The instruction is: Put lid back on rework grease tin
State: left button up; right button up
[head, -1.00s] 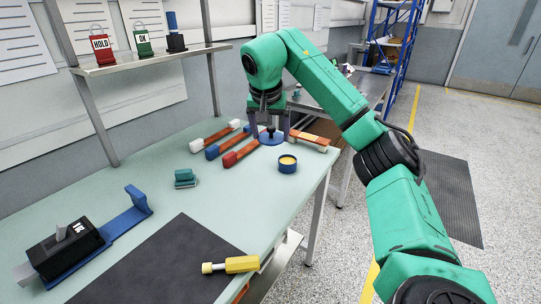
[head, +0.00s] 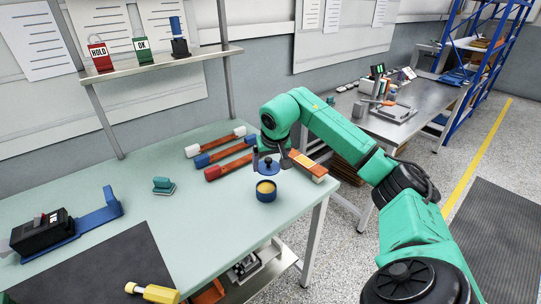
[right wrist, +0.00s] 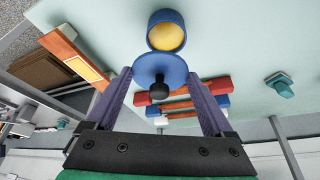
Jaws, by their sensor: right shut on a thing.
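The grease tin (head: 265,194) is a round blue tin with yellow grease showing in its open top, upright near the table's right edge. Its blue lid (head: 265,169), with a dark knob on top, is just behind the tin in the head view. My right gripper (head: 269,160) is shut on the lid, with a finger at either side of its rim. In the right wrist view the lid (right wrist: 152,66) sits between the fingertips, close to the open tin (right wrist: 166,30). I cannot tell the lid's exact height. My left gripper is out of view.
Several coloured bars (head: 220,158) lie left of the lid, and an orange-and-white block (head: 309,166) lies right of it. A small teal item (head: 163,186), a black device (head: 42,232) and a yellow-handled tool (head: 153,292) are farther left and forward. Bare tabletop surrounds the tin's left side.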

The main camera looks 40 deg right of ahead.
jog(key=shift+w+a+f+b, duration=0.3)
jog(key=shift+a+f+b, duration=0.4)
jog(key=shift+f+b, duration=0.15)
jog(key=f+b, duration=0.3)
jog(key=shift+s+d, duration=0.2)
jog(key=shift+d, duration=0.2)
jog(key=shift+f, duration=0.3)
jog(key=shift+w+a+f+b, duration=0.1)
jog(key=shift+a+f+b, duration=0.05)
jog(key=shift+f+b, duration=0.25)
pick_arm(q)
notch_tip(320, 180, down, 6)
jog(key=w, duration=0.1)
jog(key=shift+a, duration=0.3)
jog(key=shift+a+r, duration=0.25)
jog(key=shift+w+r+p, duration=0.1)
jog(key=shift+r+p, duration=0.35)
jog(key=shift+p, duration=0.25)
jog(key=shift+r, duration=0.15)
pick_arm(e)
jog(key=shift+f, duration=0.2)
pick_arm(q)
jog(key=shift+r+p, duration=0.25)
jog(key=shift+p, duration=0.2)
pick_arm(e)
jog(key=shift+r, duration=0.1)
